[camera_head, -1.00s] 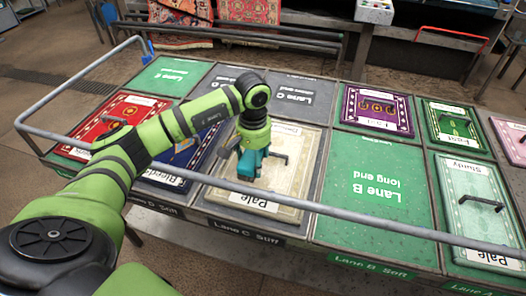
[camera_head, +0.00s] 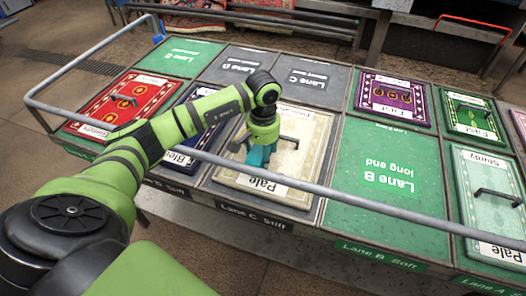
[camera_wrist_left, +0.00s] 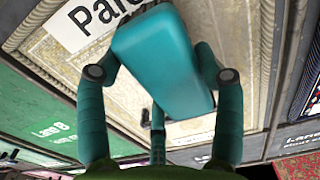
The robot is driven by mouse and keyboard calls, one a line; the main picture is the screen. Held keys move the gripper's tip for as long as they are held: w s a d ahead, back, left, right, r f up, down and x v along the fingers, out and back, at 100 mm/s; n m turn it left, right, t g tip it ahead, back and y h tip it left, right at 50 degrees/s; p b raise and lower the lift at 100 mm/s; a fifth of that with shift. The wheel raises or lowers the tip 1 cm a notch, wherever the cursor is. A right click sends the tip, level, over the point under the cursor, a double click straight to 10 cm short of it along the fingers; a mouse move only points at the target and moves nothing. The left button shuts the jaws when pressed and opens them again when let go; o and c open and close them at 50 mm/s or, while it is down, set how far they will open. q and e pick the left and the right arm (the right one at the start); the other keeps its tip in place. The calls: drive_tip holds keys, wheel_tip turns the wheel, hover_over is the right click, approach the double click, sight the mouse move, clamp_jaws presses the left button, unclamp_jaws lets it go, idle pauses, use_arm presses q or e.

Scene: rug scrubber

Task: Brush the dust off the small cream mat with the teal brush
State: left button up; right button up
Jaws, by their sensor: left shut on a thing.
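The cream mat (camera_head: 315,130) with a "Pale" label lies on a dark tile in Lane C, near the table's front side. My left gripper (camera_head: 256,150) is over the left part of this mat, shut on the teal brush (camera_head: 257,158). In the left wrist view the teal brush (camera_wrist_left: 160,60) sits between the two fingers (camera_wrist_left: 158,75), with the mat (camera_wrist_left: 255,60) behind it. I cannot tell whether the bristles touch the mat. Dust on the mat is too small to make out. My right gripper is not in view.
A grey rail (camera_head: 340,190) crosses in front of the table. A red mat (camera_head: 130,100) and a blue mat lie left of the cream one. The green Lane B tile (camera_head: 385,175) is bare. Purple (camera_head: 395,97) and green (camera_head: 475,115) mats lie further right.

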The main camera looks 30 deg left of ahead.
use_arm(q)
drive_tip(key=shift+f, duration=0.1)
drive_tip(key=shift+f+b, duration=0.6)
drive_tip(key=shift+b, duration=0.15)
drive_tip(key=shift+r, duration=0.1)
